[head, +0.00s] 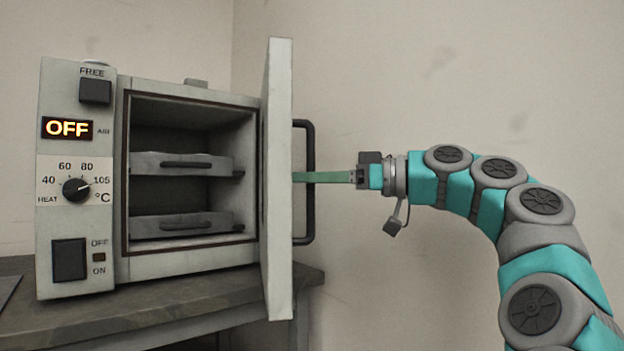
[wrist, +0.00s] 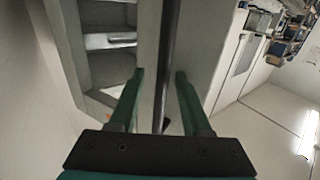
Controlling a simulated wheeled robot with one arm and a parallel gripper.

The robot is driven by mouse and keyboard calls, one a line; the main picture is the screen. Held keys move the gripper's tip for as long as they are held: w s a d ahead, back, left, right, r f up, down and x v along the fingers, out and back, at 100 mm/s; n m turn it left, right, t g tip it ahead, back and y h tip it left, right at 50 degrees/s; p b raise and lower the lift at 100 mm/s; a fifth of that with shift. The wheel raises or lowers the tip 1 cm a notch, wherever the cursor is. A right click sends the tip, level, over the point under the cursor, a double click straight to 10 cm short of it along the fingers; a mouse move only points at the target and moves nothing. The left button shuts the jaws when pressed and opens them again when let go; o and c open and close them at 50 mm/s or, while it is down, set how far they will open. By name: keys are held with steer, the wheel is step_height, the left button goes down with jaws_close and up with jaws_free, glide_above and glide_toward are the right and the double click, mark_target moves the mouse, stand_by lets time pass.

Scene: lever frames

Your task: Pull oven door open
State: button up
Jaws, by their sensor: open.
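The oven (head: 190,265) is a light grey box on a bench at the left. Its door (head: 277,180) stands wide open, swung out toward me and seen nearly edge-on. A dark vertical bar handle (head: 309,220) is on the door's right side. My gripper (head: 298,177) reaches in from the right at about the handle's mid-height. In the wrist view the two green fingers of my gripper (wrist: 160,75) are apart, with the handle (wrist: 167,50) running between them. Whether either finger touches the handle, I cannot tell.
Two trays (head: 180,164) (head: 182,226) sit inside the oven. The control panel (head: 75,185) with an OFF display is at its left. The bench (head: 150,315) ends just right of the door. The wrist view shows shelves with boxes (wrist: 275,30) at the upper right.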

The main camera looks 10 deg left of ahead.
mark_target(313, 158)
steer(key=r, duration=0.1)
steer(key=r+p, duration=0.1)
steer(key=r, duration=0.1)
steer(key=shift+s+d+r, duration=0.1)
steer(key=shift+s, duration=0.3)
steer(key=s+d+b, duration=0.1)
steer(key=s+d, duration=0.2)
steer(key=s, duration=0.4)
steer(key=s+d+r+b, duration=0.1)
steer(key=s+d, duration=0.1)
steer(key=s, duration=0.5)
steer(key=shift+d+r, duration=0.25)
steer(key=shift+d, duration=0.15)
